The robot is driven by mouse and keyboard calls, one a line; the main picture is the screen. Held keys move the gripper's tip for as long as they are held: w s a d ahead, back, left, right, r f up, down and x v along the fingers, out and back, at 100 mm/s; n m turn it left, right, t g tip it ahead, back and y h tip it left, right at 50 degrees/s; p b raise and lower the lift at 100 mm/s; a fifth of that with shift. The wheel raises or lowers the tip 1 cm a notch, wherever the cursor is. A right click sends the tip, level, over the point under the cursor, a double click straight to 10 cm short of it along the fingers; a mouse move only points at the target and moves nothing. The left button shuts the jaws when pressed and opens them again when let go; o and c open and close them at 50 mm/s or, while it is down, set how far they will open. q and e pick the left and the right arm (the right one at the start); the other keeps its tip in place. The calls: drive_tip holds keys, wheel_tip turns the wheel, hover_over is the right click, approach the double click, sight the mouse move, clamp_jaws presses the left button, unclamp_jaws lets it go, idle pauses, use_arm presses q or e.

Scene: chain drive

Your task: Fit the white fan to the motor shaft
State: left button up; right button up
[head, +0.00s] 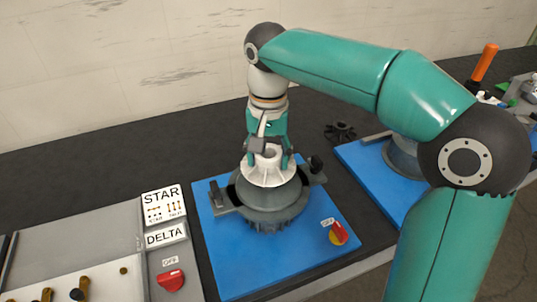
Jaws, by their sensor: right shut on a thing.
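The white fan (268,172) is in my right gripper (268,158), which points straight down and is shut on the fan's hub. The fan sits level over the top of the grey motor (263,207), which stands on a blue base plate (243,269). The motor shaft is hidden under the fan and the gripper, so I cannot tell whether the fan is on it or just above it. My left gripper is not in view.
A red and yellow switch (338,234) stands at the plate's front right. A panel with STAR and DELTA labels (164,205) and a red knob (171,280) is at left. A dark fan-like part (340,132) lies behind. The dark table behind the motor is mostly clear.

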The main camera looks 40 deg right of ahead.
sight(268, 172)
drive_tip(key=shift+p, duration=0.45)
idle(1.3)
drive_tip(key=shift+f+b, duration=1.75)
drive_tip(key=shift+f, duration=0.6)
drive_tip(key=o, duration=1.4)
wheel_tip(268, 172, up, 12)
drive_tip(key=shift+s, duration=0.1)
